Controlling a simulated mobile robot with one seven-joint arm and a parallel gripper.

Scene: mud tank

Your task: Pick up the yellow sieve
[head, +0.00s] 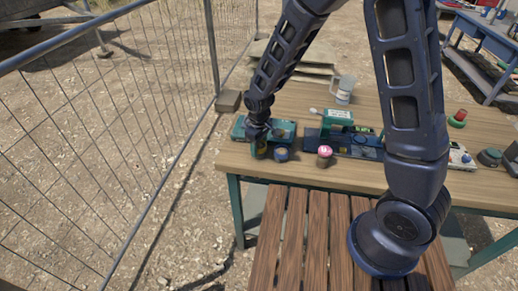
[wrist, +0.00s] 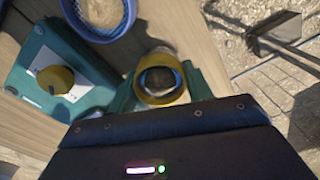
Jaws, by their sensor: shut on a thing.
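My gripper (wrist: 160,98) is shut on the yellow sieve (wrist: 161,97), a round yellow ring with a bluish inner rim and a dark middle. One green finger presses on each side of it. In the head view my gripper (head: 258,143) is at the left end of the wooden table, and the yellow sieve (head: 260,153) shows only as a small patch at its tip. I cannot tell whether the sieve touches the table.
A blue sieve (head: 281,155) stands just right of my gripper. A teal case (head: 285,132) lies behind it. A pink-topped jar (head: 325,156) and a dark blue tray (head: 312,141) stand further right. A clear jug (head: 344,90) is at the back.

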